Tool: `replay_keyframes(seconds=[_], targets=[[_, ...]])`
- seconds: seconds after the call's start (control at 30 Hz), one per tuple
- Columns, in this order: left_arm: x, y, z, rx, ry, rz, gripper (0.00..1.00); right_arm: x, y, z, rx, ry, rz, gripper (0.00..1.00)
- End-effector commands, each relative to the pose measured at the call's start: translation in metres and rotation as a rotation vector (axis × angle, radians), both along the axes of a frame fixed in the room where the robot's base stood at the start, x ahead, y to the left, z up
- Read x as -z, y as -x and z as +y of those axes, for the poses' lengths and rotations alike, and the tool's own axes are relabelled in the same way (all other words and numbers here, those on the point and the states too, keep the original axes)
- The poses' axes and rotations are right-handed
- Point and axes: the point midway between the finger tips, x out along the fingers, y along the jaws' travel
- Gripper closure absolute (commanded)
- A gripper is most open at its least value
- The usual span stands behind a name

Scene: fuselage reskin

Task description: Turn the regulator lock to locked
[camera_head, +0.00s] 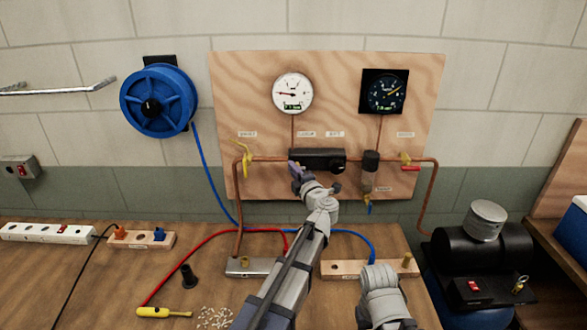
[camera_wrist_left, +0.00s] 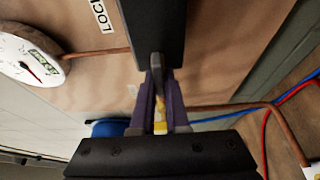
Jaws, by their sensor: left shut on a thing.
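The regulator (camera_head: 325,158) is a long black block on the copper pipe, in the middle of the plywood panel. Its black body (camera_wrist_left: 152,30) fills the top middle of the left wrist view. A small grey lever (camera_wrist_left: 157,64), which looks like the lock, sticks out from its near edge. My left gripper (camera_head: 294,167) is at the left end of the regulator. In the left wrist view its purple fingers (camera_wrist_left: 158,80) are shut on the grey lever. A partly cut-off label (camera_wrist_left: 101,15) reading "LOCK" is beside the block. My right gripper is not in view.
A white gauge (camera_head: 292,93) and a black gauge (camera_head: 385,92) hang above the pipe. A yellow valve handle (camera_head: 246,160) is left of the regulator, a red one (camera_head: 411,168) right. A clear bowl (camera_head: 370,172) hangs close on the right. Hoses and fittings lie on the bench (camera_head: 60,270).

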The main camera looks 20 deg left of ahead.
Motion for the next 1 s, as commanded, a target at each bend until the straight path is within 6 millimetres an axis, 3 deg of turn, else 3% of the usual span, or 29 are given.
replay_keyframes(seconds=[0.4,0.43,0.67,1.0], targets=[[0.0003,-0.0001,0.0003,0.000,0.007,-0.002,1.00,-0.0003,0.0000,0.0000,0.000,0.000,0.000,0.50],[0.0003,-0.0001,0.0003,0.000,0.007,-0.002,0.84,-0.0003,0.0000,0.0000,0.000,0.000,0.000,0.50],[0.0003,-0.0001,0.0002,0.000,0.006,-0.002,0.58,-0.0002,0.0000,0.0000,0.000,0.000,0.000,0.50],[0.0003,0.0063,-0.0044,0.001,0.005,-0.002,0.57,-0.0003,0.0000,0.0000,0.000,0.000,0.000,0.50]])
